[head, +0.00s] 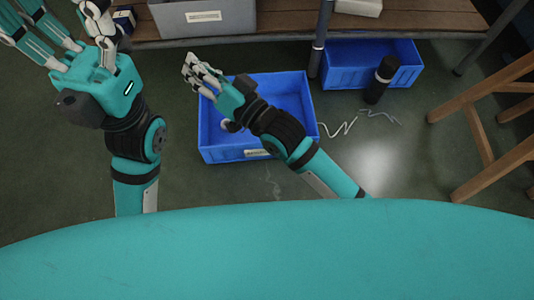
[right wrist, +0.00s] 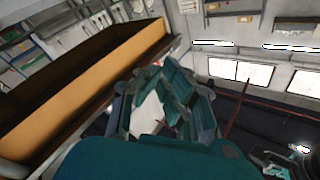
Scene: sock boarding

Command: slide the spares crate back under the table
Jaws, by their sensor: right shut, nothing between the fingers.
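A blue crate (head: 302,90) with a pale label (head: 258,153) on its near side sits on the floor, in front of the wooden board (head: 285,20). I take it for the spares crate; the label is too small to read. My right forearm crosses over it and hides part of its inside. My right gripper (head: 198,72) is shut and empty over its far left corner; contact cannot be told.
A second blue crate (head: 345,78) stands right of the metal leg (head: 320,42), with a black cylinder (head: 381,80) before it. A white cord (head: 340,128) lies on the floor. A wooden stool (head: 480,130) stands at right. A grey bin (head: 205,18) is on the board.

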